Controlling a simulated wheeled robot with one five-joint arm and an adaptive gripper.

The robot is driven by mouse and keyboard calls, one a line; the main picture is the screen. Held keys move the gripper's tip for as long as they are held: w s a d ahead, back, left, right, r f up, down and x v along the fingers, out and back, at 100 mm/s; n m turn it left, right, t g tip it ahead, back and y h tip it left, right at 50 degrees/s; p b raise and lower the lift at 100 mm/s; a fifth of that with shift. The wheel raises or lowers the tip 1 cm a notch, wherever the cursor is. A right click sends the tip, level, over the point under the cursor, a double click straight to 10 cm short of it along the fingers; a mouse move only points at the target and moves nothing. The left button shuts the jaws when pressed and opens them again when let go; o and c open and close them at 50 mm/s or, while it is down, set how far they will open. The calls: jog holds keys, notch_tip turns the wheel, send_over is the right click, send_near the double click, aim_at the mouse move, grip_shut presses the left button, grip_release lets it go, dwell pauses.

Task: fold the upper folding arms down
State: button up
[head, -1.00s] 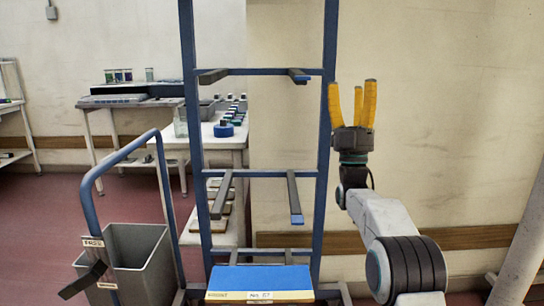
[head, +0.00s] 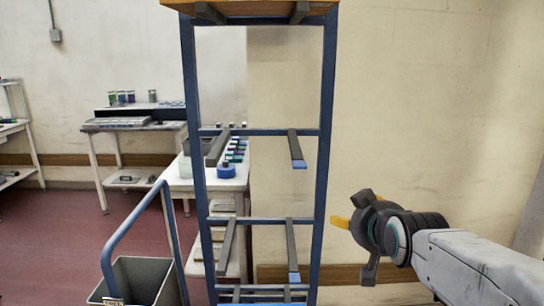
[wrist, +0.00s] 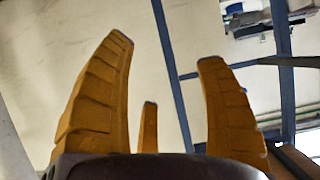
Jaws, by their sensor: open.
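A tall blue rack (head: 328,110) stands ahead of me. A pair of grey folding arms juts toward me at mid height: the left arm (head: 218,147) and the blue-tipped right arm (head: 297,150). A lower pair, left (head: 227,245) and right (head: 292,250), also sticks out. At the top, two more arms (head: 209,13) (head: 299,12) stick out under a wooden board (head: 250,6). My gripper (head: 341,221) is right of the rack, apart from it, pointing left. In the wrist view its yellow fingers (wrist: 160,95) are spread and empty, with the blue frame (wrist: 178,85) behind.
A grey bin (head: 143,278) and a blue cart handle (head: 112,240) stand at the rack's lower left. A white table (head: 178,184) with a blue tape roll (head: 226,171) is behind the rack.

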jog(key=s+f+g+p, duration=0.3)
jog(key=s+g, duration=0.1)
jog(key=s, duration=0.9)
jog(key=s+f+g+p, duration=0.4)
jog(key=s+g, duration=0.1)
jog(key=s, duration=0.9)
jog(key=shift+a, duration=0.1)
